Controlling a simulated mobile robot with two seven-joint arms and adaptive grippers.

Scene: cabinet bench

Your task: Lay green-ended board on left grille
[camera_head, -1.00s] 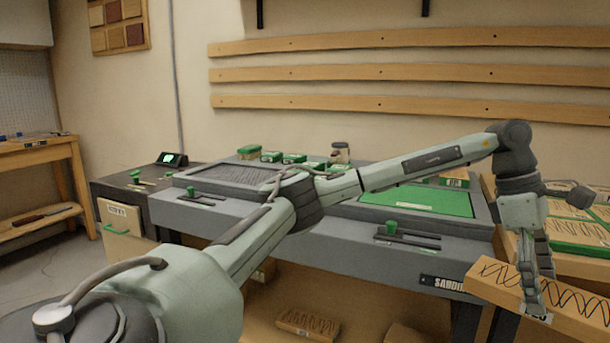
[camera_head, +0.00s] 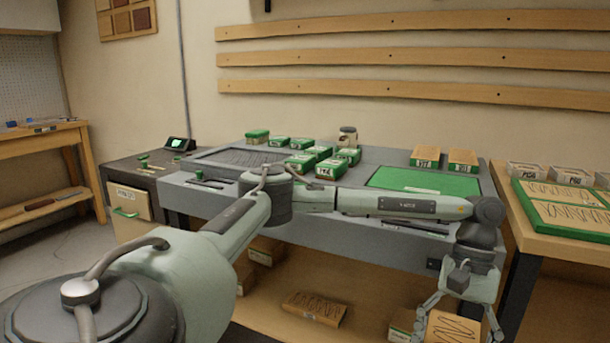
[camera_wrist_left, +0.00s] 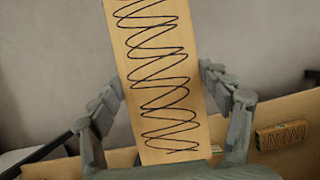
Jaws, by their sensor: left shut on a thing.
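My left gripper (camera_head: 457,318) is shut on a wooden board (camera_head: 452,329) with a dark squiggle on its face, low at the right in front of the bench. In the left wrist view the board (camera_wrist_left: 158,75) stands lengthwise between the two fingers. Its near end there is plain wood; its far end runs out of the picture, so I cannot see a green end on it. The left grille (camera_head: 222,160) is a dark slatted panel in the left part of the grey bench top, with its front partly behind my arm. My right gripper is not in view.
A green panel (camera_head: 425,181) is set in the bench's right part. Several green boxes (camera_head: 332,168) stand between it and the grille. A side table at right holds a green tray (camera_head: 524,205) with squiggled boards. Another squiggled board (camera_head: 314,307) lies on the lower shelf.

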